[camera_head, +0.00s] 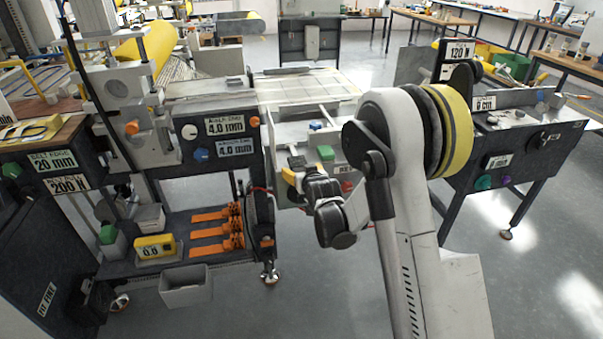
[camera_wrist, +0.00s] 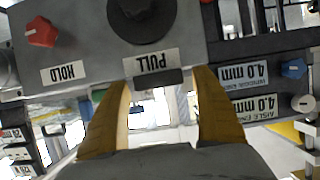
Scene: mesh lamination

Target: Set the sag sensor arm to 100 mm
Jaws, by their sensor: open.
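No part in view carries a readable sag sensor label, so I cannot tell which piece is the sag sensor arm. My gripper (camera_head: 291,176) is in front of the middle panel in the head view, left of a green block (camera_head: 326,153). Past the fingertips is a grey panel (camera_wrist: 85,45), upside down, with a black round knob (camera_wrist: 141,18) by a PULL label (camera_wrist: 151,60) and a red knob (camera_wrist: 41,32) by a HOLD label (camera_wrist: 64,74).
Two 4.0 mm displays (camera_head: 225,126) sit on the machine left of my gripper. A lower shelf holds orange clamps (camera_head: 215,230) and a yellow 0.8 block (camera_head: 155,247). A grey bin (camera_head: 186,286) is on the floor side. A bench with knobs (camera_head: 520,150) stands right; open floor lies between.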

